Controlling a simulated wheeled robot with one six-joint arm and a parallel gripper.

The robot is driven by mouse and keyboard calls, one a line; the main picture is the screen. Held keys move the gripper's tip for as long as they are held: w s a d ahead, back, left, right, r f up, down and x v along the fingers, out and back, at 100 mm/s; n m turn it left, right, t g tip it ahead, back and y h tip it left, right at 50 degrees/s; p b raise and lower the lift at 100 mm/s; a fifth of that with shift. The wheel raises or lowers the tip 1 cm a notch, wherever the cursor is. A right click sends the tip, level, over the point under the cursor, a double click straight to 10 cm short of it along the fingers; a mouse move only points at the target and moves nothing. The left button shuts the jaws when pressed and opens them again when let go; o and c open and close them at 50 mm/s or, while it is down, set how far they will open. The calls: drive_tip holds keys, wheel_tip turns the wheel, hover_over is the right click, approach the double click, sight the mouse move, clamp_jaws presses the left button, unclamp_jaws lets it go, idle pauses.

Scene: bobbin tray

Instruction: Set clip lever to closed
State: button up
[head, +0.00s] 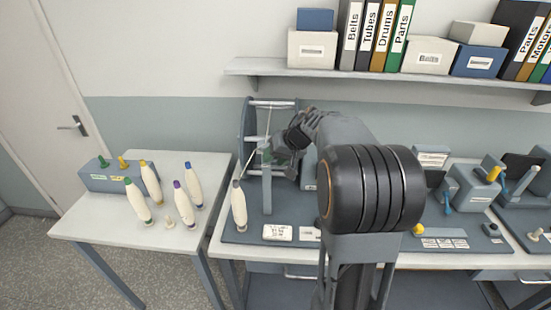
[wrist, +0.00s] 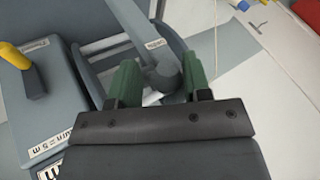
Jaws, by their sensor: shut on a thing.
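In the wrist view, a grey lever (wrist: 148,32) with a small label and a rounded end runs down between the green fingers of my gripper (wrist: 160,80). My gripper is shut on its rounded end. The label is too small to read, so I cannot confirm that this is the clip lever or tell its setting. In the head view, my gripper (head: 269,154) is beside the large grey reel (head: 246,133), at the top of an upright grey post (head: 267,190). My arm hides part of the bench there.
A box with a yellow lever (wrist: 35,84) is left of my gripper in the wrist view. A white bobbin (head: 239,207) stands near the post. Several bobbins stand on the left table (head: 190,240). A loaded shelf (head: 270,70) hangs above the bench.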

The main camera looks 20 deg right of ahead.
drive_tip(key=o, duration=0.9)
drive_tip(key=v, duration=1.3)
drive_tip(key=shift+s+r, duration=0.25)
drive_tip(key=shift+r, duration=0.05)
